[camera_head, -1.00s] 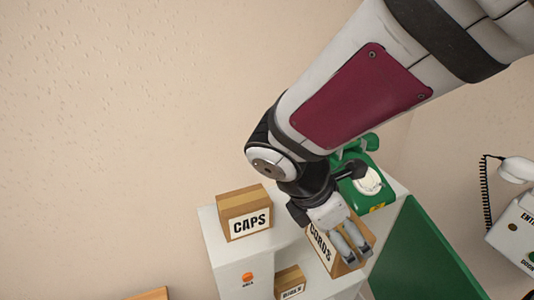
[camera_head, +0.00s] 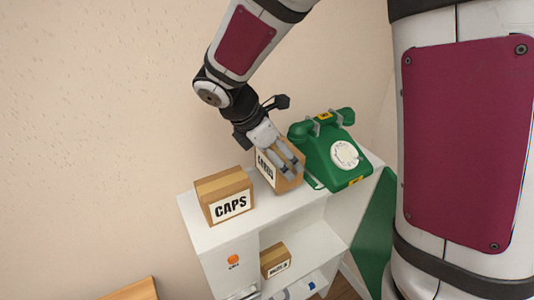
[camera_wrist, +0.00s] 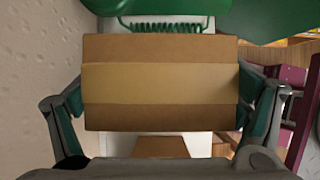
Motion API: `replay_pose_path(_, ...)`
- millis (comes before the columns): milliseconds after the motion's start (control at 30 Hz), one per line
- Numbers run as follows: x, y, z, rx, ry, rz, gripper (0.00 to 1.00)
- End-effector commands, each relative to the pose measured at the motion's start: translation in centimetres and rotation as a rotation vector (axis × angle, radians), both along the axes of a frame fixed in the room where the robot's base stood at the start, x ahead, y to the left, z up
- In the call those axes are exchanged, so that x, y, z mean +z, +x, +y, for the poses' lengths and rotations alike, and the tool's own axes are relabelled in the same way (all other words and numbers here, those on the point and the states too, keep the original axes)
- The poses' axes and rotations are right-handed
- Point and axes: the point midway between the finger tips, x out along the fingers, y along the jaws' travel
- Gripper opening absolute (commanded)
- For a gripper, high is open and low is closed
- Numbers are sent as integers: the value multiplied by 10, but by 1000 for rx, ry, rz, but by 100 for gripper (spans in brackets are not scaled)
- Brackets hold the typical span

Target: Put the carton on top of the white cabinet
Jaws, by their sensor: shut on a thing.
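The carton (camera_head: 266,168), brown with a white label that is partly covered, is between the fingers of my gripper (camera_head: 284,160) in the head view. In the wrist view the carton (camera_wrist: 160,82) fills the space between both fingers, with a tan tape band across it. The carton is over the top of the white cabinet (camera_head: 276,211), between the CAPS carton and the green phone. I cannot tell whether its bottom touches the cabinet top.
A carton marked CAPS (camera_head: 223,196) stands on the cabinet top, left of the held one. A large green dial phone (camera_head: 330,150) stands close on the right. A small carton (camera_head: 275,260) sits on a shelf below. The wall is behind.

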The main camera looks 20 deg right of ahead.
Motion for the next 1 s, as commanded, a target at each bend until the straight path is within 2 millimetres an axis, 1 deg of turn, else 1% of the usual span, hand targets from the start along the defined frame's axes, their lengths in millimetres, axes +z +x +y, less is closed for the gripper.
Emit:
replay_pose_path(100,-6,1,0,0,-1,1,52)
replay_pose_path(333,-34,0,0,0,0,1,52)
replay_pose_path(700,-38,1,0,1,-1,0,52)
replay_pose_path(733,-39,1,0,1,-1,0,94)
replay_pose_path(767,-38,1,0,1,-1,0,100)
replay_pose_path(1000,-38,1,0,0,0,0,100)
